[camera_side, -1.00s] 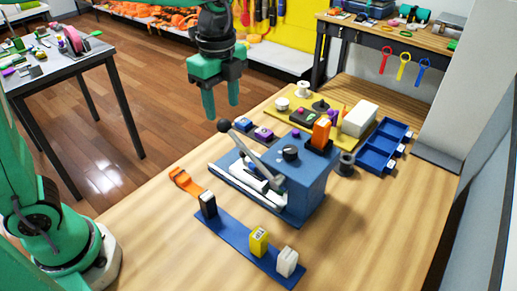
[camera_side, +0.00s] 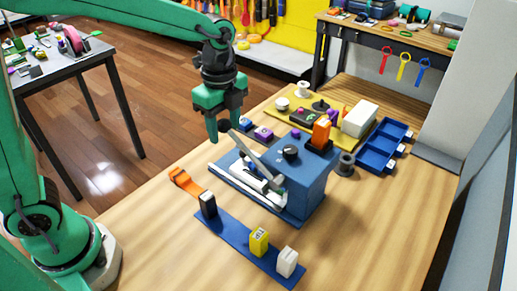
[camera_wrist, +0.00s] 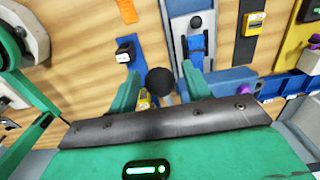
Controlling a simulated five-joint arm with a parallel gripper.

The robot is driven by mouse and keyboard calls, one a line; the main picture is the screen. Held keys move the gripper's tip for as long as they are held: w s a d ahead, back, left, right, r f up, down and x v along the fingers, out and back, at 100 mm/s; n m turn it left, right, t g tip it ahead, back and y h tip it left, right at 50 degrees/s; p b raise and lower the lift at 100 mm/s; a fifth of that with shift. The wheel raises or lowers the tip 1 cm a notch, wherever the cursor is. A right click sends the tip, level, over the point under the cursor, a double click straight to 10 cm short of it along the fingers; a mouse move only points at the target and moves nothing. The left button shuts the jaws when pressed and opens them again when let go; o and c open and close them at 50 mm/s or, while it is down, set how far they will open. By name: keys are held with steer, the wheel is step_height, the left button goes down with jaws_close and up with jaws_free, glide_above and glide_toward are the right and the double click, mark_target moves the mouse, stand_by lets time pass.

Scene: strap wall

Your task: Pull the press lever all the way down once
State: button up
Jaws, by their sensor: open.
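The blue press (camera_side: 312,187) stands on the wooden table, with its grey lever (camera_side: 260,160) slanting up to the left. The lever ends in a round black knob, which shows in the wrist view (camera_wrist: 160,81). My gripper (camera_side: 224,130) is open at the knob end of the lever, and its fingers largely hide the knob in the side view. In the wrist view the knob appears between the two green fingers of my gripper (camera_wrist: 161,74). I cannot tell whether either finger touches it.
A blue strip (camera_side: 240,245) with black, yellow and white blocks lies in front of the press. An orange piece (camera_side: 186,183) lies to its left. A yellow board (camera_side: 290,112) with spools and blue bins (camera_side: 383,147) stand behind. The table's front right is clear.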

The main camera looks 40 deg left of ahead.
steer(key=c, duration=0.7)
steer(key=shift+a+f, duration=0.35)
steer(key=shift+f, duration=0.45)
steer(key=shift+a+f, duration=0.35)
steer(key=shift+f, duration=0.45)
steer(key=shift+a+f, duration=0.2)
steer(key=shift+f, duration=0.7)
steer(key=shift+a+f, duration=0.2)
steer(key=shift+f, duration=0.65)
steer(key=shift+f, duration=0.1)
